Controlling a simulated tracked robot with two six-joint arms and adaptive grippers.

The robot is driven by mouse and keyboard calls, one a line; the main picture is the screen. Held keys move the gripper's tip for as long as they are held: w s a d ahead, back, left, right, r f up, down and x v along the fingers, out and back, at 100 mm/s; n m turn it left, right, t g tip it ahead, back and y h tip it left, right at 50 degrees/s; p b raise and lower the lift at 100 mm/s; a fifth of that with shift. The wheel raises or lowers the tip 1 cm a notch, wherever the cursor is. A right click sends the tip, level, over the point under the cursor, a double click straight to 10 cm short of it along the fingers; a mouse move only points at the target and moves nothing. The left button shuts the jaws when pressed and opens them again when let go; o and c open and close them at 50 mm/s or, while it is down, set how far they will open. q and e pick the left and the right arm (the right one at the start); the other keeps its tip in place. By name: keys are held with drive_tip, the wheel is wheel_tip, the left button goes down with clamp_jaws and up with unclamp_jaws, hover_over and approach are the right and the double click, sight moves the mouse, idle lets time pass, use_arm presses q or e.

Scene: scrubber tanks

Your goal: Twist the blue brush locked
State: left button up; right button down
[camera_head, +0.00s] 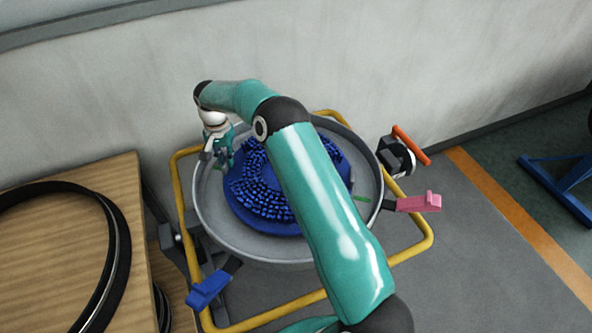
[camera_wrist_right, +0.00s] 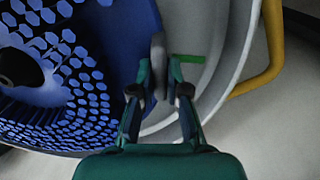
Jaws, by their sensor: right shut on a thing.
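The blue brush (camera_head: 262,212) lies bristles up in the round grey tank (camera_head: 206,222); my right arm covers part of it in the head view. The brush also fills the left of the right wrist view (camera_wrist_right: 115,25). My right gripper (camera_head: 225,160) is at the brush's upper left edge in the head view. In the right wrist view the gripper (camera_wrist_right: 160,92) is shut on a grey upright tab (camera_wrist_right: 158,52) at the brush's edge. A green mark (camera_wrist_right: 187,58) lies just right of the tab. Another green mark (camera_head: 362,198) shows on the tank's right side. My left gripper is not in view.
A yellow tube frame (camera_head: 430,238) surrounds the tank. A blue lever (camera_head: 208,289) and a pink lever (camera_head: 419,203) stick out from it. An orange-handled part (camera_head: 410,146) stands at the right. A wooden table (camera_head: 62,262) with a black ring (camera_head: 118,285) is left.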

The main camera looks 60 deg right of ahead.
drive_tip(key=shift+w+d+m+p, duration=0.25)
drive_tip(key=shift+d+m+p, duration=0.1)
drive_tip(key=shift+d+m, duration=0.2)
drive_tip(key=c, duration=1.1)
unclamp_jaws()
drive_tip(key=shift+f, duration=0.15)
wheel_tip(320, 180, up, 12)
drive_tip(key=shift+r, duration=0.1)
